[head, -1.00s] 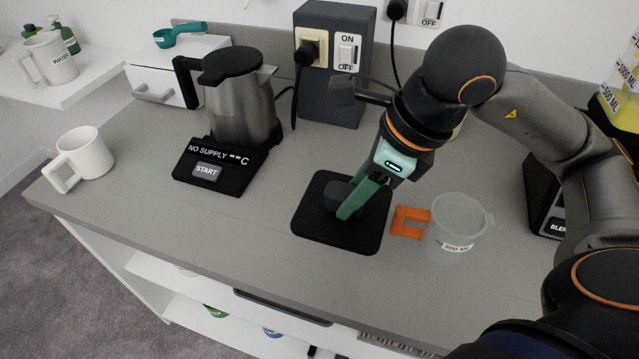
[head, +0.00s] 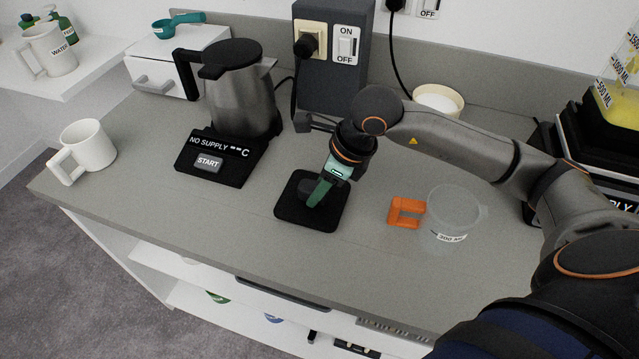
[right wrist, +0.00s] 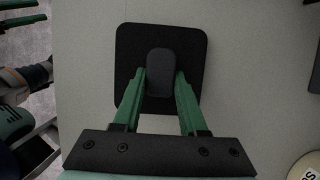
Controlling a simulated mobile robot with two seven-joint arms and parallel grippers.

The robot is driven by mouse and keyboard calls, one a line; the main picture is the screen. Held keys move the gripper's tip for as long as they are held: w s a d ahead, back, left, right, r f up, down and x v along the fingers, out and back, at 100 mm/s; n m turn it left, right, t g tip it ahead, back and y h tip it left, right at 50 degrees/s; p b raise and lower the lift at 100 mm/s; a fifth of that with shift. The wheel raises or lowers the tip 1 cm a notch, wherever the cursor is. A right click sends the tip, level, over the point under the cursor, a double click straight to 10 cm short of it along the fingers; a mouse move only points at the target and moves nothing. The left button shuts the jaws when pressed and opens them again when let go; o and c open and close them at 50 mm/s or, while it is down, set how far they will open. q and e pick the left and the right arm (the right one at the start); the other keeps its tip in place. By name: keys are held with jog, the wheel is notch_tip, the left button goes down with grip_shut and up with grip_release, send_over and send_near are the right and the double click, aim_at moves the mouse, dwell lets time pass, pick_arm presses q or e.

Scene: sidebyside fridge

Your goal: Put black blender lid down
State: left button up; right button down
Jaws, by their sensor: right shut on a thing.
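The black blender lid (head: 325,219) is a flat dark square with a rounded knob. My right gripper (head: 318,193) is shut on the knob from above. The lid is level, at or just above the counter; I cannot tell whether it touches. In the right wrist view the lid (right wrist: 129,42) lies below the green fingers (right wrist: 160,85), which clasp the knob's sides. My left gripper (right wrist: 30,13) shows only at the upper left of the right wrist view, its green fingers apart and empty. It is outside the head view.
A white mug (head: 88,145) is far left. The grey counter (head: 215,225) is clear in front.

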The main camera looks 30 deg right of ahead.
jog(key=shift+f+b, duration=0.2)
jog(key=shift+b, duration=0.1)
jog(key=shift+c, duration=2.2)
grip_release()
jog(key=shift+r, duration=0.15)
jog(key=shift+r+p, duration=0.25)
jog(key=shift+p, duration=0.1)
jog(key=v, duration=1.1)
jog(key=shift+r+b, duration=0.3)
jog(key=shift+b, duration=0.1)
jog(key=shift+s+d, duration=0.1)
jog(key=shift+d, duration=0.05)
